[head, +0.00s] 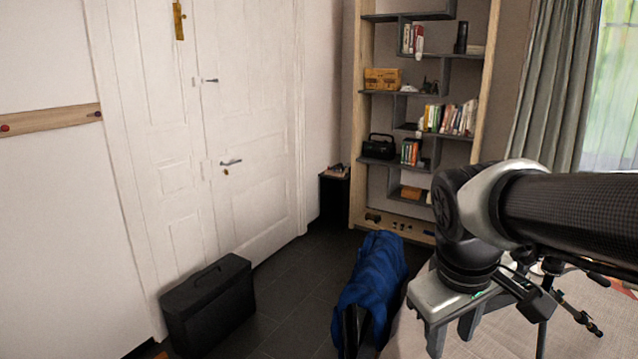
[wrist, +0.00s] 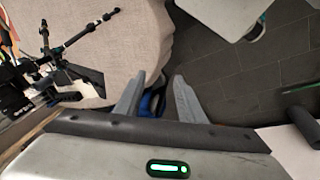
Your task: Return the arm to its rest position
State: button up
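My gripper (head: 453,334) hangs at the end of my arm at the lower right of the head view, fingers pointing down. In the wrist view its two fingers (wrist: 158,82) stand apart with nothing held between them.
A blue cloth-draped object (head: 375,285) stands on the dark floor left of my gripper. A black case (head: 210,305) stands by the white door (head: 235,130). A bookshelf (head: 357,150) stands at the back, beside a curtain (head: 558,85). Dark floor (head: 300,290) is open between case and cloth.

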jog(key=s+a+r+m+t+y, duration=0.1)
jog(key=s+a+m+t, duration=0.1)
jog(key=s+a+m, duration=0.2)
jog(key=shift+s+a+r+t+y, duration=0.4)
jog(key=shift+s+a, duration=0.1)
jog(key=shift+s, duration=0.5)
notch_tip(320, 180, up, 12)
jog(key=p, duration=1.2)
jog(key=shift+c, duration=0.6)
jog(key=shift+s, duration=0.15)
